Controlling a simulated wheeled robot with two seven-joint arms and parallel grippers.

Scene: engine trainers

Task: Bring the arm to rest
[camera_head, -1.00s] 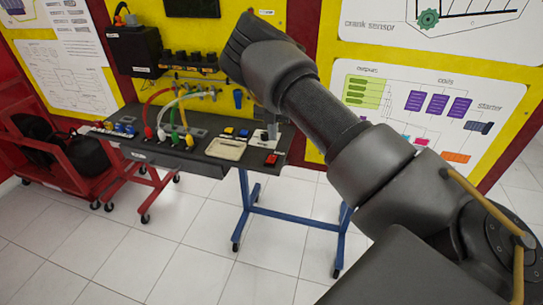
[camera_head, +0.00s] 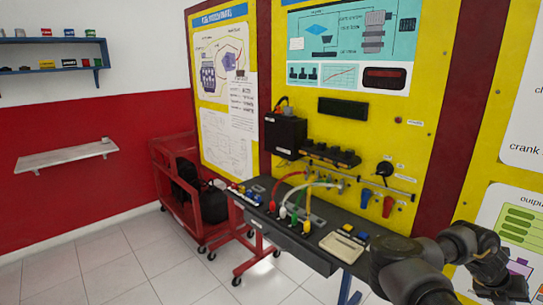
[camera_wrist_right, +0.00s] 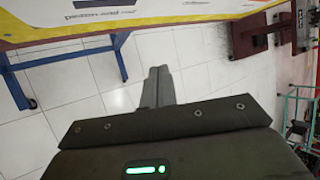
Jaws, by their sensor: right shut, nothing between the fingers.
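My right arm (camera_head: 410,268) shows at the lower right of the head view, bent, with its far part reaching toward the right edge in front of the yellow panel. In the right wrist view my right gripper (camera_wrist_right: 158,72) has its two fingers together, with nothing between them. The fingers stand over white floor tiles, apart from any object. I cannot make out the fingertips in the head view. My left gripper is in neither view.
A dark trainer bench (camera_head: 290,235) with coloured cables stands left of my right arm. A red cart (camera_head: 172,165) stands further left by the wall. A blue leg frame (camera_wrist_right: 121,55) is left of the fingers in the right wrist view. The white floor (camera_head: 130,270) at lower left is clear.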

